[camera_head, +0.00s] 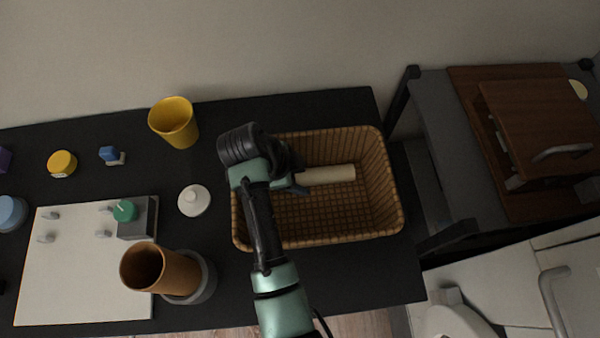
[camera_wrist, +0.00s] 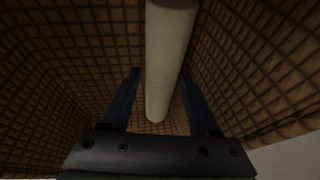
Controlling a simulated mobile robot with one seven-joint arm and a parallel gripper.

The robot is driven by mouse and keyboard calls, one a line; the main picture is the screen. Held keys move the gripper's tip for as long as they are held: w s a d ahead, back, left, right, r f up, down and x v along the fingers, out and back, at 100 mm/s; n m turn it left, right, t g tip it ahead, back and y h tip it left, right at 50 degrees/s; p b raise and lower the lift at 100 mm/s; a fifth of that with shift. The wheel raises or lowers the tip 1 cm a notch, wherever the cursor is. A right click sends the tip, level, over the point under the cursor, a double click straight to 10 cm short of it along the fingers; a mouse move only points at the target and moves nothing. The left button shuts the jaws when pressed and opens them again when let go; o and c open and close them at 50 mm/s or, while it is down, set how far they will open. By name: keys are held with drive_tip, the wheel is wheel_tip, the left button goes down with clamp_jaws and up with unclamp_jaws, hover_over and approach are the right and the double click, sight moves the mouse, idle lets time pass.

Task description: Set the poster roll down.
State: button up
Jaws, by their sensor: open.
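The poster roll (camera_head: 328,174) is a cream cylinder inside the brown woven basket (camera_head: 385,190) on the black table. In the head view it lies left to right, its left end at my gripper (camera_head: 300,184). In the wrist view the roll (camera_wrist: 164,60) runs lengthwise between the two dark fingers of my gripper (camera_wrist: 160,85). The fingers are open, with a gap visible at least on the left side. The basket's woven walls (camera_wrist: 60,60) surround them. I cannot tell whether the roll's whole length rests on the basket floor.
Left of the basket stand a white lidded piece (camera_head: 194,200), a yellow cup (camera_head: 174,122) and a brown cup (camera_head: 150,268) in a grey holder. A white board (camera_head: 80,275) lies further left. A grey stand with a wooden box (camera_head: 540,125) is at right.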

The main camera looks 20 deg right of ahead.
drive_tip(key=v, duration=0.7)
drive_tip(key=shift+a+r, duration=0.15)
drive_tip(key=shift+r, duration=0.1)
drive_tip(key=shift+w, duration=0.1)
